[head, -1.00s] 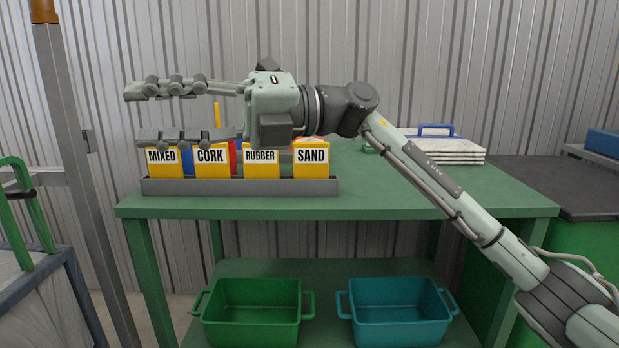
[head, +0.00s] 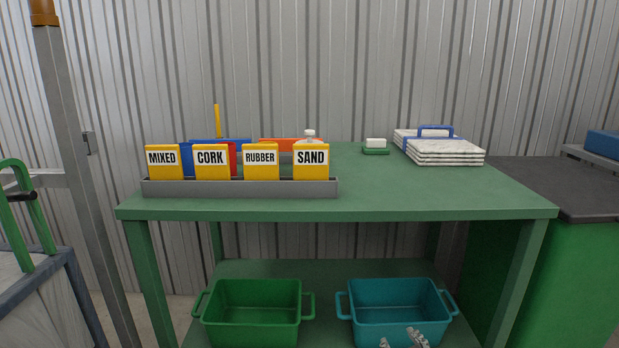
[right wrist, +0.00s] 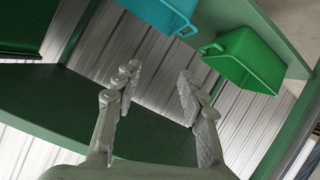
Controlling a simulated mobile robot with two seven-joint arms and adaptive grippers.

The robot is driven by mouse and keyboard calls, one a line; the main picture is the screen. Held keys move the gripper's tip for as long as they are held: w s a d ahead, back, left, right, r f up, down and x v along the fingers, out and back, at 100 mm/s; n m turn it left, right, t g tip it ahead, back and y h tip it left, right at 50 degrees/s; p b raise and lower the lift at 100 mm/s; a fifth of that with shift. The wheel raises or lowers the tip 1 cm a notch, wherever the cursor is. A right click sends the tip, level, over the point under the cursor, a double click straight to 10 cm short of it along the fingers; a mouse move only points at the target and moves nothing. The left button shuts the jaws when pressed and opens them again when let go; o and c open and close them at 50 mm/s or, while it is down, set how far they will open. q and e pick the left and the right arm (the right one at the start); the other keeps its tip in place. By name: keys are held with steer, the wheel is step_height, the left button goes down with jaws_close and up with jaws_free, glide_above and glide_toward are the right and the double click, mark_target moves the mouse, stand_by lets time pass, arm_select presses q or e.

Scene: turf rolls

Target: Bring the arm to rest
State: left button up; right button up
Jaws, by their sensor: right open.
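My right gripper (head: 405,340) shows only as fingertips at the bottom edge of the head view, in front of the teal bin (head: 400,313). In the right wrist view both fingers of the right gripper (right wrist: 158,76) are spread apart with nothing between them. The rest of the right arm is out of the head view. My left gripper is in neither view.
A green bench (head: 420,200) holds a grey rack (head: 240,188) of yellow labelled cards, a small green-and-white item (head: 376,147) and a stack of white sheets (head: 445,151). The green bin (head: 252,313) stands on the lower shelf beside the teal bin.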

steer(key=s+d+f+m+g, duration=0.1)
steer(key=s+d+f+g, duration=0.1)
steer(key=s+f, duration=0.4)
steer(key=s+d+f+g+h, duration=0.1)
steer(key=s+d+f+g, duration=0.2)
steer(key=s+f, duration=0.3)
steer(key=s+d+f+m+g, duration=0.1)
steer(key=s+f+g, duration=0.3)
steer(key=s, duration=1)
step_height(320, 180, down, 2)
steer(key=shift+d+m, duration=0.3)
steer(key=shift+d, duration=0.6)
steer(key=shift+s, duration=0.1)
